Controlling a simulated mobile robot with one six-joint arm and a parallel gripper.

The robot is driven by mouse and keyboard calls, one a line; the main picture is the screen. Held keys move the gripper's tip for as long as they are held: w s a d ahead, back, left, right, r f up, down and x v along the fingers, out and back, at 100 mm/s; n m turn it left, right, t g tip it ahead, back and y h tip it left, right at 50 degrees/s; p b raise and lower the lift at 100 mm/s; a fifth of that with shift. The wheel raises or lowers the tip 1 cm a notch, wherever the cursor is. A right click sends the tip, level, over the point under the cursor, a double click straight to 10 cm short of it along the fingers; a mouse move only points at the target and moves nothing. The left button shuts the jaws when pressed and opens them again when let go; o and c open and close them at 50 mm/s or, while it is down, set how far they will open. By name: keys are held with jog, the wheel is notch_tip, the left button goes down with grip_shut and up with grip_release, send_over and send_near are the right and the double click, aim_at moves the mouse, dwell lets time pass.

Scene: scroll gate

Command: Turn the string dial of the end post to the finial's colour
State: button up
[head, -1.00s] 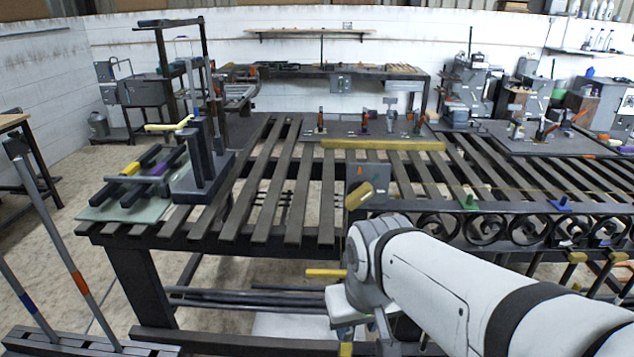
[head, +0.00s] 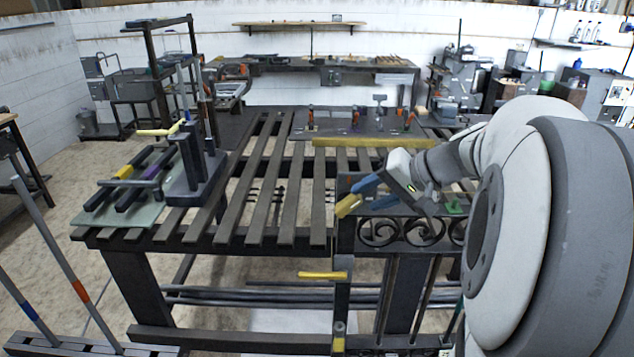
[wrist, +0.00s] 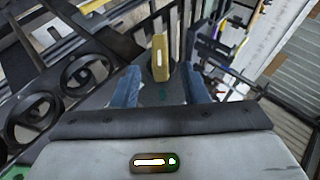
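The gate's end post (head: 341,300) stands at the front of the slatted table, with a dark plate (head: 346,183) at its top bearing a small orange mark. A yellow block (head: 348,206) sticks out at a tilt below the plate; in the wrist view the yellow block (wrist: 160,58) has a pale stripe. I cannot tell whether it is the dial or the finial. My gripper (head: 366,194) is beside the block with blue fingers apart. The wrist view shows my gripper (wrist: 162,88) open, the block ahead between its fingertips, and no clear grip on it.
Black scrollwork (head: 400,232) runs right from the post, with a green piece (head: 453,207) on it. A yellow lever (head: 322,275) juts left from the post lower down. A yellow bar (head: 375,143) lies across the slats.

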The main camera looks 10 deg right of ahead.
aim_at(361, 200)
jog(key=x, duration=0.6)
jog(key=shift+a+p, duration=0.15)
jog(key=shift+p, duration=0.2)
jog(key=shift+c, duration=0.2)
jog(key=shift+f, duration=0.1)
grip_shut()
